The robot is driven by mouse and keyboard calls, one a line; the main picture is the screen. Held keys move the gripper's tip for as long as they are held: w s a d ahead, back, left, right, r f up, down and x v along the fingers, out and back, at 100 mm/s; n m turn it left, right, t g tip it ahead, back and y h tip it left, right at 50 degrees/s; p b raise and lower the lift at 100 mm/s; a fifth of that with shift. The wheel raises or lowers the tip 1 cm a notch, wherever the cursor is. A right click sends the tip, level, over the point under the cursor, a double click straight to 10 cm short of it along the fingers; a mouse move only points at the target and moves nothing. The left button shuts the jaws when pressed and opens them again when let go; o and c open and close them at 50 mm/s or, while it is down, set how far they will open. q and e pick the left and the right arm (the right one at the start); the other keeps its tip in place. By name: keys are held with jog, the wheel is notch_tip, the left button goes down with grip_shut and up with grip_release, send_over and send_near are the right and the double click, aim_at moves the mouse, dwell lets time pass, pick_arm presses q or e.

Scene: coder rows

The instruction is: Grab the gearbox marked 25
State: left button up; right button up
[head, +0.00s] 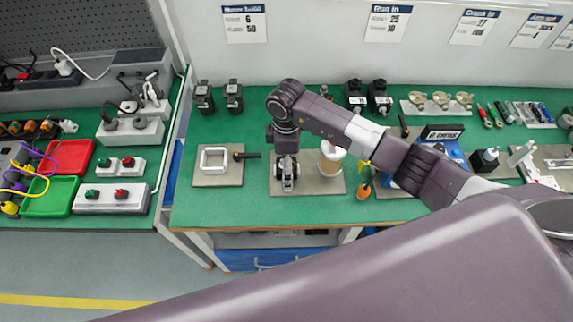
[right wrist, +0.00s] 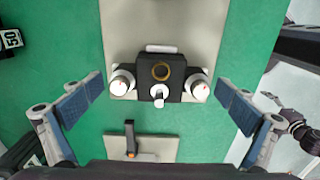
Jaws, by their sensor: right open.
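A dark gearbox pair stands at the back, a left one (head: 355,95) and a right one (head: 380,98), with small white labels that I cannot read. Two more dark units, one (head: 204,98) and another (head: 233,98), stand at the back left. A label reading 50 shows on a dark part (right wrist: 10,40) at the wrist view's left edge. I cannot make out a 25 on any gearbox. My left gripper is out of view.
Below the wrist camera is a black block (right wrist: 160,72) with two white round parts on a pale mat. A white-topped jar (head: 332,155) stands close right of my gripper. A wall sheet (head: 387,22) shows 25 and 10.

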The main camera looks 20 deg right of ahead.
jog(key=c, duration=1.2)
jog(key=shift+c, duration=1)
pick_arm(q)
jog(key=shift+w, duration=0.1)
pick_arm(e)
jog(key=shift+w, duration=0.1)
jog(key=shift+c, duration=0.3)
jog(key=shift+r, duration=0.15)
